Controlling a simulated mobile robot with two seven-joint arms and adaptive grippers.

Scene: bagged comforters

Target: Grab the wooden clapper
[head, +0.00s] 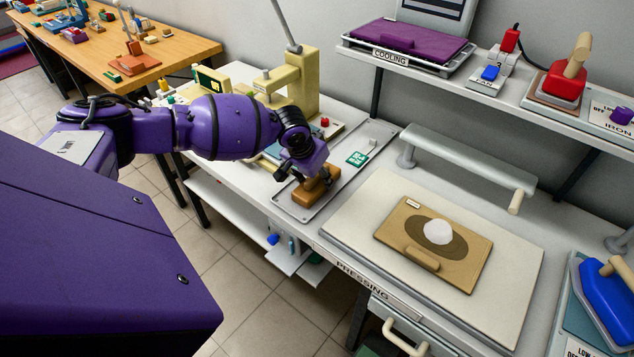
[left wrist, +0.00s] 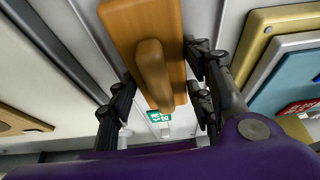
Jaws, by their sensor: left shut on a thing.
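The wooden clapper (head: 315,189) is a brown block with a raised wooden handle. It is at the metal tray (head: 351,176) left of the pressing board in the head view. My left gripper (head: 305,174) is over it and shut on it. In the left wrist view the clapper (left wrist: 126,22) fills the top middle, and the fingers of my left gripper (left wrist: 160,98) stand on both sides of it. I cannot tell whether the clapper touches the tray. My right gripper is not in view.
A white pressing board (head: 350,231) holds a tan pad (head: 466,270) with a white round thing. A grey roller bar (head: 465,160) stands behind it. A cream sewing machine (head: 291,84) is behind my left gripper. A red iron (head: 563,82) and a blue iron (head: 609,299) are right.

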